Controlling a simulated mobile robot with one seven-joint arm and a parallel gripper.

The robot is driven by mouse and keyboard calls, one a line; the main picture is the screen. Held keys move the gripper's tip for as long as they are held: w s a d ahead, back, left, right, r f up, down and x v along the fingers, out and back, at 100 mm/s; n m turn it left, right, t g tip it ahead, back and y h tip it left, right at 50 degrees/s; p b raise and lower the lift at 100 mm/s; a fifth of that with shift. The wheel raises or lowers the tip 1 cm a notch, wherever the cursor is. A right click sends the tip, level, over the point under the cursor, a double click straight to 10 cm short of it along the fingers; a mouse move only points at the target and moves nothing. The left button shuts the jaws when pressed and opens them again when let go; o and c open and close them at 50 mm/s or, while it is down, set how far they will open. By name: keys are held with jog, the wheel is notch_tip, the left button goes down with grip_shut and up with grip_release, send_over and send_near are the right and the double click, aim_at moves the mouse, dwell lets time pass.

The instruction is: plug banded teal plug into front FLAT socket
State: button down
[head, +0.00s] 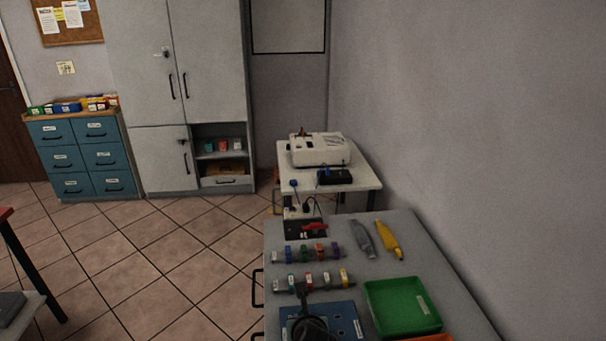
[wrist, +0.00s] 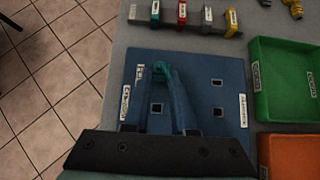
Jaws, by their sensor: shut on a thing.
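The teal plug (wrist: 161,68) is between the fingertips of my gripper (wrist: 160,76) in the wrist view, over the upper left part of a blue socket panel (wrist: 200,62). My gripper is shut on it. Its band is too small to make out, and I cannot tell if the plug touches the panel. Several square dark sockets show to the right of and between the fingers, including one at the upper right (wrist: 218,83). The panel's labels are too small to read, so I cannot tell the FLAT sockets apart. In the head view my dark arm partly covers the panel (head: 346,310).
A green tray (wrist: 284,75) and an orange tray (wrist: 290,154) stand right of the panel. Rows of coloured clips (head: 308,252) lie behind it, with grey and yellow tools (head: 388,238) farther back. The grey tabletop's left edge is close to the panel.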

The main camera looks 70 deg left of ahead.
jog(key=c, duration=0.7)
grip_release()
jog(key=shift+f, duration=0.2)
jog(key=shift+o, duration=0.2)
jog(key=shift+d, duration=0.1)
jog(key=p+v, duration=0.1)
jog(key=v, duration=1.2)
